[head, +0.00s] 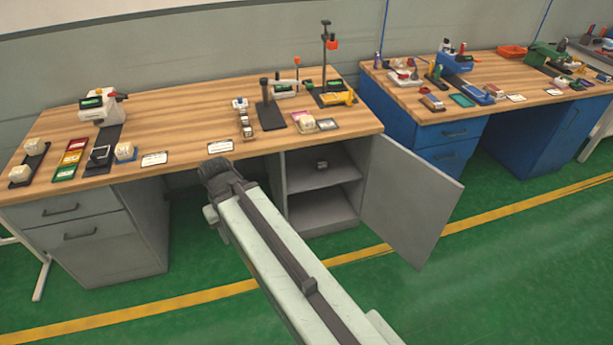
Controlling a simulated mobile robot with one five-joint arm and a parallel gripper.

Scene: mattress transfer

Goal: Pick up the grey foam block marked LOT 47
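No LOT 47 marking can be read from here. A small greyish block (321,165) sits on the upper shelf inside the open grey cabinet; its face is too small to tell whether it is the foam block. Several pale blocks lie on the wooden bench, including one at the far left (34,147), one beside the white cards (124,151) and one near the right end (307,123). My gripper (214,170) is at the bench's front edge, left of the cabinet. Its fingers are too small and dark to tell whether they are open.
The cabinet door (405,200) stands open to the right, jutting over the green floor. A small stack (245,125) and a dark stand (270,112) are on the wooden bench (190,110). A second bench (455,105) with blue drawers stands at right. The floor in front is clear.

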